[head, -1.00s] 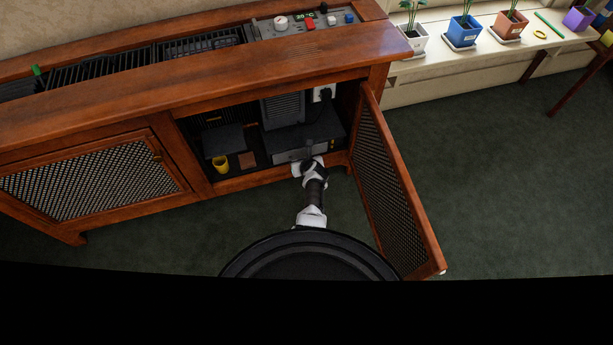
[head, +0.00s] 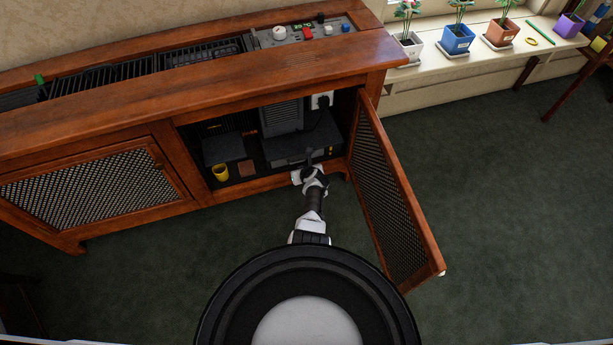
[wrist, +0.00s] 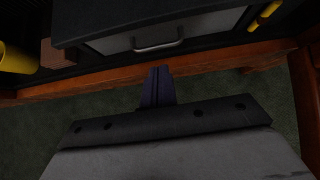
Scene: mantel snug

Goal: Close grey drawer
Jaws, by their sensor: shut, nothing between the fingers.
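The grey drawer (head: 287,162) sits low in the open cabinet, in the front of a dark box (head: 305,142). In the wrist view its plain grey front (wrist: 205,30) shows under the box's dark top, with a silver bar handle (wrist: 157,43) in the middle. I cannot tell whether the drawer front is fully flush. My gripper (wrist: 160,70) is shut and empty, its fingertips just below and apart from the handle in that picture. In the head view my gripper (head: 312,170) is at the cabinet's front opening and partly hides the drawer's right part.
The mesh cabinet door (head: 390,195) stands open right of my arm. A yellow cup (head: 221,172) and a brown block (head: 246,168) are left of the box. The cabinet's wooden bottom rail (wrist: 110,80) runs below the fingers. Green carpet is free at the far right.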

